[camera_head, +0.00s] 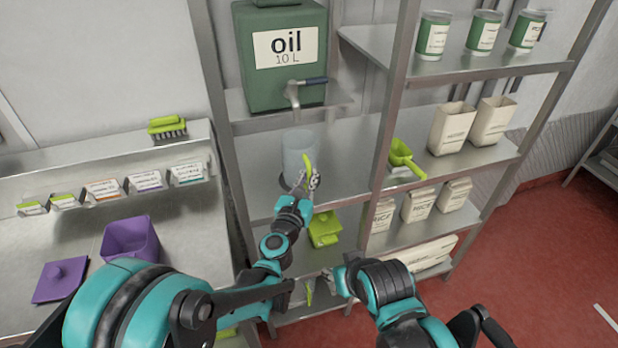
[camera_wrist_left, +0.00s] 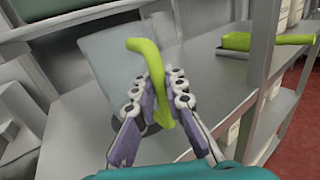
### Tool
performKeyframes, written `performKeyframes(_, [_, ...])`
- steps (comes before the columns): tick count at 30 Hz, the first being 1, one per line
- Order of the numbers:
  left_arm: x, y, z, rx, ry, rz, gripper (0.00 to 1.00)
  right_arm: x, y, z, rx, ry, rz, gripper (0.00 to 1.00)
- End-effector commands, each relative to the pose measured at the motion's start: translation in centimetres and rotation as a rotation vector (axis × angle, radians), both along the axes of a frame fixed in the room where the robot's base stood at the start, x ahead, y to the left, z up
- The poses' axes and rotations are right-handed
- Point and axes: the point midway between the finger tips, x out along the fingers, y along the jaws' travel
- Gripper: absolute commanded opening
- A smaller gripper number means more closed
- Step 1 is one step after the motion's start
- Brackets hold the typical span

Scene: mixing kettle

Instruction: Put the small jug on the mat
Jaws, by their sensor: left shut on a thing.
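The small jug (camera_head: 298,152) is a pale, see-through cup with a lime-green handle. It stands upright at the middle shelf, below the oil tap. In the left wrist view the jug (camera_wrist_left: 115,62) is behind the fingers. My left gripper (camera_head: 308,182) is shut on the green handle, with a finger on each side of it in the left wrist view (camera_wrist_left: 162,100). A dark round mat (camera_head: 284,184) shows partly at the jug's base; I cannot tell whether the jug touches it. My right gripper (camera_head: 334,284) is low in front of the shelves, its jaws unclear.
A green oil container (camera_head: 285,75) with a tap (camera_head: 295,90) stands above the jug. A metal upright (camera_head: 385,140) is to the right. A purple box (camera_head: 131,238) is on the left counter.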

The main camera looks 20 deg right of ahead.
Motion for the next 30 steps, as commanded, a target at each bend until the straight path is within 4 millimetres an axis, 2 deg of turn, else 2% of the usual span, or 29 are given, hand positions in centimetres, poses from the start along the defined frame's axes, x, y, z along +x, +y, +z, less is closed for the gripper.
performKeyframes(1, [0.0, 0.0, -0.3, 0.000, 0.000, 0.000, 0.00, 0.0, 0.0, -0.3, 0.000, 0.000, 0.000, 0.40])
performKeyframes(3, [0.0, 0.0, -0.2, 0.000, 0.000, 0.000, 0.23, 0.0, 0.0, -0.2, 0.000, 0.000, 0.000, 0.40])
performKeyframes(4, [0.0, 0.0, -0.2, 0.000, 0.000, 0.000, 0.31, 0.0, 0.0, -0.2, 0.000, 0.000, 0.000, 0.40])
performKeyframes(16, [-0.1, 0.1, 0.3, 0.000, 0.000, 0.000, 0.32, 0.0, 0.0, 0.3, 0.000, 0.000, 0.000, 0.40])
performKeyframes(20, [-1.9, 1.2, 0.2, 0.000, 0.000, 0.000, 0.32, 0.0, 0.0, 0.6, 0.000, 0.000, 0.000, 0.40])
performKeyframes(30, [-8.1, 5.1, 0.2, 0.001, -0.001, 0.000, 0.32, 0.0, 0.0, 1.6, 0.000, 0.000, 0.000, 0.40])
